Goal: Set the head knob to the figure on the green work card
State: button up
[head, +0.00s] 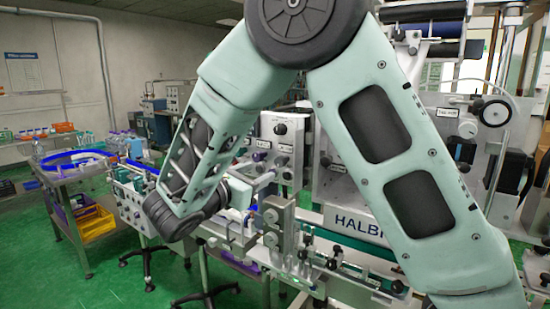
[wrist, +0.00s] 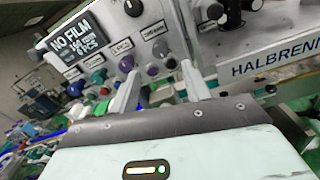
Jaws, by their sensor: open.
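My gripper (wrist: 160,70) is open and empty in the wrist view, its two pale fingers pointing at a grey control panel (wrist: 98,38). In the head view my gripper (head: 266,180) is in front of the machine, partly hidden by my wrist. A large round dial (head: 495,112) sits at the machine's right, beside a small label. I cannot tell which is the head knob. No green work card can be made out.
The panel's display (wrist: 77,45) reads "NO FILM". My arm covers much of the machine in the head view. A conveyor (head: 350,272) runs along the machine's front.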

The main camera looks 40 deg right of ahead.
aim_at(278, 163)
jog(key=p+x, duration=0.2)
jog(key=x, duration=0.6)
jog(key=shift+d, duration=0.25)
jog(key=shift+f, duration=0.1)
jog(key=c, duration=1)
